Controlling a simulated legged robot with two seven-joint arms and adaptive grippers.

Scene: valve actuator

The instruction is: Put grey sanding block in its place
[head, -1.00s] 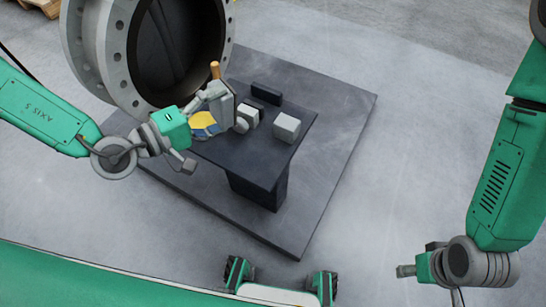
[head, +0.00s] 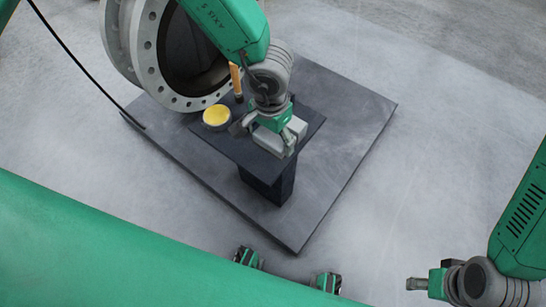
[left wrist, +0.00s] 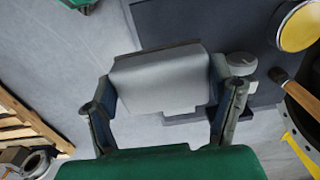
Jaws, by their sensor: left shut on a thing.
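A light grey block (left wrist: 158,82), which appears to be the sanding block, is between the fingers of my left gripper (head: 281,128). It also shows in the head view as a pale block (head: 268,141) partly covered by the gripper. My left gripper is shut on it, over the right part of the dark table (head: 232,147). I cannot tell whether the block touches the tabletop. My right gripper (head: 417,284) is at the lower right, away from the table, and its jaws are too small to judge.
A yellow-topped round tin (head: 217,115) stands on the table's left part. A wooden-handled tool (head: 236,80) stands behind it. A large flanged pipe (head: 150,60) rises at the back left. A wooden pallet (left wrist: 25,122) shows in the left wrist view.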

